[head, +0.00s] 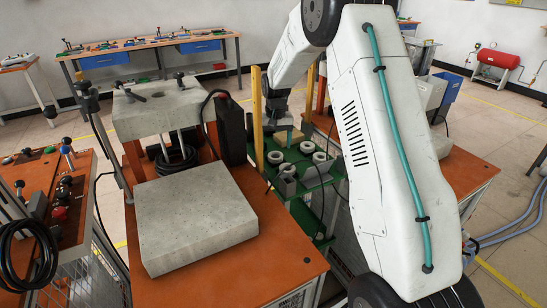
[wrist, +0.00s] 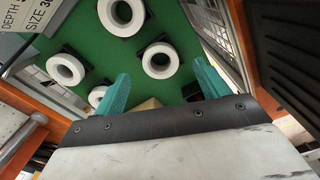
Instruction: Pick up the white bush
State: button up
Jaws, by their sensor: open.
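Several white ring-shaped bushes sit on a green tray (wrist: 105,66). In the wrist view one bush (wrist: 147,60) shows ahead of the gap between my fingertips. Another bush (wrist: 53,68) is to the left, one (wrist: 107,12) is at the top, and one (wrist: 95,93) is partly hidden by the left finger. The head view shows the bushes, such as the front one (head: 287,171), beside my arm. My gripper (wrist: 163,78) is open with teal fingers and nothing between them.
A yellow post (head: 257,118) and a black box (head: 230,130) stand left of the green tray. A grey block (head: 195,215) lies on the orange table (head: 240,275). A labelled plate (wrist: 30,15) shows at the wrist view's top left.

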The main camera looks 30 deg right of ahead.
aim_at(276, 153)
notch_tip(276, 153, down, 5)
jog(key=shift+w+d+f, duration=0.1)
jog(key=shift+w, duration=0.05)
jog(key=c, duration=1.1)
jog(key=shift+c, duration=0.2)
notch_tip(276, 153, up, 36)
jog(key=shift+f, duration=0.2)
dwell(0.4)
